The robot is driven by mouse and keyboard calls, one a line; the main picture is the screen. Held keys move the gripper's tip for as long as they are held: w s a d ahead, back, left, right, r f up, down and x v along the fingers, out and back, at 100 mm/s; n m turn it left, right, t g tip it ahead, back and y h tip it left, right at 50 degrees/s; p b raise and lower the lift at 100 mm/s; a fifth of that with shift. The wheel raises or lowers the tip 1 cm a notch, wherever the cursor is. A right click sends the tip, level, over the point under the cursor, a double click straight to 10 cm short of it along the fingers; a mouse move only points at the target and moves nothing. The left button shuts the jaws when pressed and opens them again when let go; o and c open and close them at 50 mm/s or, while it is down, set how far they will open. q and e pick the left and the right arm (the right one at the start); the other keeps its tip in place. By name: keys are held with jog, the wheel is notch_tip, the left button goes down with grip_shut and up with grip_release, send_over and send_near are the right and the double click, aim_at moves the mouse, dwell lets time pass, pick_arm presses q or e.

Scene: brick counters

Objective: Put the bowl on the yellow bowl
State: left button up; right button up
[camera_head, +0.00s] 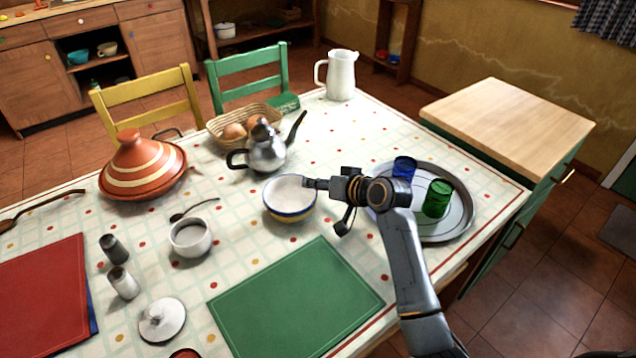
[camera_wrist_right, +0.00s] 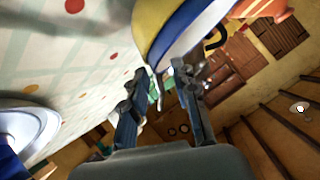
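A round bowl (camera_head: 290,199) with a pale inside and yellow and blue bands outside stands on the patterned table, left of my right gripper. In the right wrist view its banded side (camera_wrist_right: 172,32) fills the top, close to the fingertips. My right gripper (camera_head: 312,184) is at the bowl's right rim; whether it touches is unclear. In the right wrist view my right gripper (camera_wrist_right: 166,72) has its fingers apart, with a gap between the tips. I cannot make out a second, separate yellow bowl on the table. My left gripper is not in view.
A silver teapot (camera_head: 267,152) stands behind the bowl, and a white cup (camera_head: 190,240) left of it. A green mat (camera_head: 296,300) lies in front. A round tray (camera_head: 455,226) with blue and green glasses sits under and right of my right arm.

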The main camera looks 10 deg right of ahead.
jog(key=shift+s+d+r, duration=0.3)
jog(key=shift+s+r, duration=0.05)
jog(key=v, duration=1.1)
jog(key=shift+p, duration=0.3)
